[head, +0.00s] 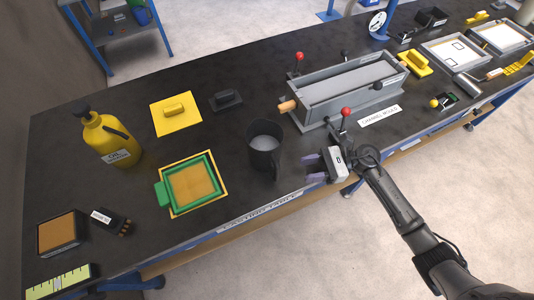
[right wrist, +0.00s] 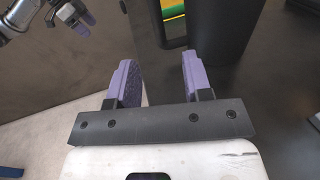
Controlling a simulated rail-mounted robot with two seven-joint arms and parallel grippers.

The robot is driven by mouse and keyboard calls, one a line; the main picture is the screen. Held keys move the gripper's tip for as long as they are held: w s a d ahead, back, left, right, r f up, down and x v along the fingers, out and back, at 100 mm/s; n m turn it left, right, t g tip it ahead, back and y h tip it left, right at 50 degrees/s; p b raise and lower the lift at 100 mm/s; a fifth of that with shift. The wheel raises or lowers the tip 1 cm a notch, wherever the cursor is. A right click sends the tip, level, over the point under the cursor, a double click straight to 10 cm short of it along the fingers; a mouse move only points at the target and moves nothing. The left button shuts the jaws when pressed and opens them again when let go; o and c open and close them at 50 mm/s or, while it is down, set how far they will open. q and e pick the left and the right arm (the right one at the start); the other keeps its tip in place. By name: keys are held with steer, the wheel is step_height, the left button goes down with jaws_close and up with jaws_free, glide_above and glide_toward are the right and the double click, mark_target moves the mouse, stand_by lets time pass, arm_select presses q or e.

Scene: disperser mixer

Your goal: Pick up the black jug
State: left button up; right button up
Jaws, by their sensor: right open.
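The black jug (head: 263,153) stands upright on the dark table near its front edge, with grey contents or interior showing at its open top. Its handle faces the front edge, toward my right gripper (head: 315,168). The right gripper is open and empty, its purple fingers a little to the right of the jug. In the right wrist view the jug (right wrist: 222,25) fills the top right, and its handle (right wrist: 148,22) shows beyond the gap between the open fingers (right wrist: 158,82). My left gripper (right wrist: 82,20) shows at the top left there; its jaw gap is unclear.
A green frame (head: 163,194) lies left of the jug. A grey metal mould (head: 345,95) with red-knobbed levers stands behind and right. A yellow oil bottle (head: 108,140) stands at left. The table between bottle and jug holds yellow and black floats (head: 227,99).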

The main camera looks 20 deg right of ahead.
mark_target(276, 174)
steer(key=x, duration=0.4)
steer(key=shift+a, duration=0.25)
steer(key=shift+r+x, duration=0.15)
steer(key=shift+x, duration=0.7)
steer(key=shift+r+x, duration=0.15)
steer(key=shift+x, duration=0.75)
steer(key=shift+r+x, duration=0.2)
steer(key=shift+x, duration=0.65)
steer(key=shift+c, duration=0.2)
jaws_close()
steer(key=shift+r, duration=0.15)
